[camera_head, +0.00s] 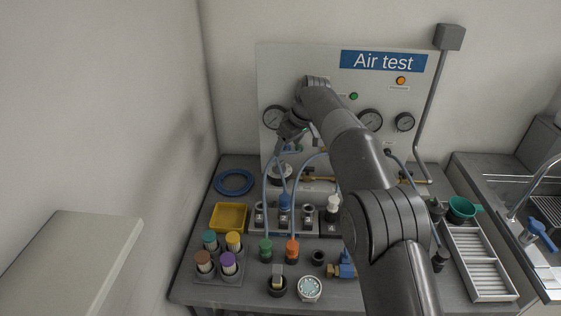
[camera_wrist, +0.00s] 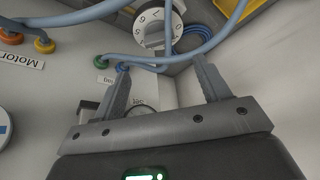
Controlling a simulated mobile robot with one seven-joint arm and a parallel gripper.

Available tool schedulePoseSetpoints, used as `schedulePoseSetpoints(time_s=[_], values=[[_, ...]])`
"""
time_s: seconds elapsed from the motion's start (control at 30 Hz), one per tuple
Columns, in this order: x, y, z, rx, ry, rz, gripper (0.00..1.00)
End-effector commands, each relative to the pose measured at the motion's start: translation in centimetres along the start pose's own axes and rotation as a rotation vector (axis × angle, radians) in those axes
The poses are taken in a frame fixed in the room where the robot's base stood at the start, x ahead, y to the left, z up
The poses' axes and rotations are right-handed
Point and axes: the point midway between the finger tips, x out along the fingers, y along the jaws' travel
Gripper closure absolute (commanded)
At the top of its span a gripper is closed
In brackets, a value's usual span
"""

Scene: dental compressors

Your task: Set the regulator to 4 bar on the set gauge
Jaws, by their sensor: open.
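My gripper (camera_head: 287,143) is in front of the left part of the Air test panel, pointing down. In the wrist view my gripper (camera_wrist: 160,66) is open, with nothing between its fingers. A round pale dial (camera_wrist: 158,22) with numbers lies beyond the fingertips, apart from them, partly behind blue hoses. It is probably the regulator knob, which seems to show in the head view as a round part (camera_head: 281,175) below my gripper. A gauge (camera_head: 274,117) is on the panel's left. A gauge rim (camera_wrist: 140,110) under a small label shows between the fingers; its needle is not readable.
Blue hoses (camera_head: 266,190) arch up close below my gripper. Two more gauges (camera_head: 370,120) (camera_head: 404,121) are on the panel. The bench holds a yellow tray (camera_head: 246,217), capped tubes (camera_head: 229,262) and a blue hose coil (camera_head: 233,182). A green cup (camera_head: 461,209) stands right.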

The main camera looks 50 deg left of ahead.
Motion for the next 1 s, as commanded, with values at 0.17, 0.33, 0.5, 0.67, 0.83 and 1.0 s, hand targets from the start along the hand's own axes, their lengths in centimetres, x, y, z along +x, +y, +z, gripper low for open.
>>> schedulePoseSetpoints(time_s=[0.17, 0.33, 0.5, 0.67, 0.83, 1.0], values=[[3.5, -0.1, 0.1, 0.0, -0.003, -0.002, 0.31], [6.6, 0.0, 0.1, 0.0, -0.003, -0.001, 0.31], [8.6, 0.0, 0.1, 0.001, -0.001, 0.0, 0.31], [9.3, 0.0, 0.1, 0.001, 0.0, 0.001, 0.31], [9.3, 0.0, 0.1, 0.001, 0.0, 0.001, 0.31], [9.3, 0.0, 0.1, 0.002, 0.0, 0.001, 0.39]])
